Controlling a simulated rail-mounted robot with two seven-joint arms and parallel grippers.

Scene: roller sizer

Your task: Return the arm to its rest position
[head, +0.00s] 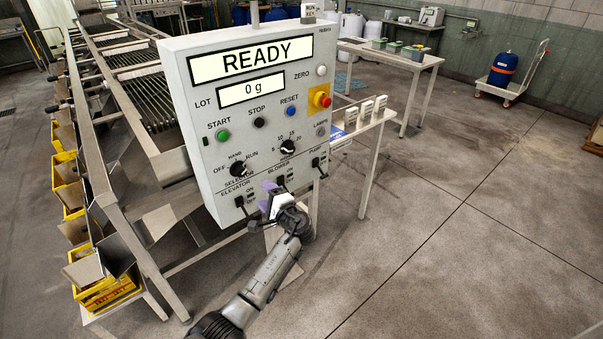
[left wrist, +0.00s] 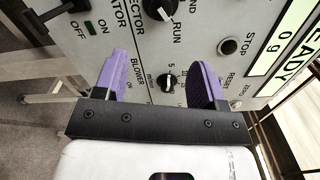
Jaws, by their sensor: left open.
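My left gripper (head: 272,187) is in front of the lower part of the grey control panel (head: 190,55), near the blower switch (head: 281,180). In the left wrist view its purple fingers (left wrist: 160,78) are spread apart with nothing held. A small black dial (left wrist: 167,82) and the BLOWER label show between them. Whether the fingers touch the panel cannot be told. The panel display (head: 252,60) reads READY and the lot display (head: 251,90) reads 0 g. My right gripper is not in view.
A sizer with rollers (head: 150,95) stands behind the panel at left, with yellow crates (head: 105,290) along its side. A small table with white blocks (head: 366,111) is right of the panel. A trolley with a blue drum (head: 502,70) stands far right. The right floor is clear.

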